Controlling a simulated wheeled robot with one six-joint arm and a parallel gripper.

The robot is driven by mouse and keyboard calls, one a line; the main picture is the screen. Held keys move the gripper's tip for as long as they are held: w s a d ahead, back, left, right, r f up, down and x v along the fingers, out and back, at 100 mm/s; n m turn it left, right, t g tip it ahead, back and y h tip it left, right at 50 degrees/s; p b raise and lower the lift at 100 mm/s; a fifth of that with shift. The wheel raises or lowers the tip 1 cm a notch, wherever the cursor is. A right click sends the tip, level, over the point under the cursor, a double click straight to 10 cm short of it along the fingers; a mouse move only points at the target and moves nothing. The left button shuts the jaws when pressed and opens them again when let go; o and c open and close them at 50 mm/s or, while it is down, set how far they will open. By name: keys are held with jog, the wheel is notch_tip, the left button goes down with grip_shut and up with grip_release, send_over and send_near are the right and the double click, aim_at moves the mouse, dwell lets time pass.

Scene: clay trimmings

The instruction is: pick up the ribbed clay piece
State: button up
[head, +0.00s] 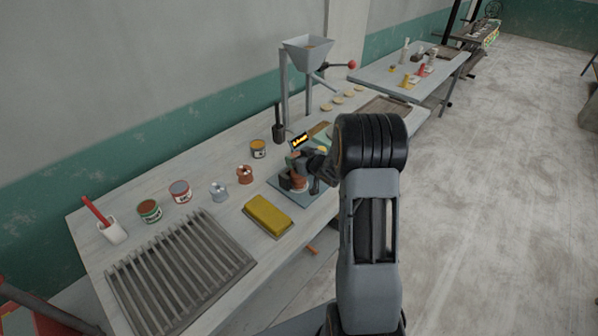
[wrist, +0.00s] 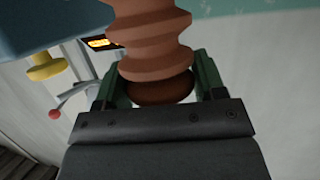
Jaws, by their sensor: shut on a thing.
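The ribbed clay piece (wrist: 152,42) is reddish-brown with stacked ridges. In the wrist view it rises from between the two green fingers of my gripper (wrist: 155,82), one finger on each side of its narrow end. My gripper is shut on it. In the head view the clay piece (head: 298,183) is a small brown shape under my gripper (head: 300,170), over a blue-grey board (head: 280,184). My arm and gripper partly hide it there. I cannot tell whether it touches the board.
A yellow sponge-like block (head: 268,215) lies in front. A hopper on a stand (head: 307,52) and a small lit display (head: 299,140) are behind.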

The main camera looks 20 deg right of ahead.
jog(key=c, duration=0.9)
jog(key=shift+r, duration=0.1)
grip_shut()
jog(key=shift+w+r, duration=0.1)
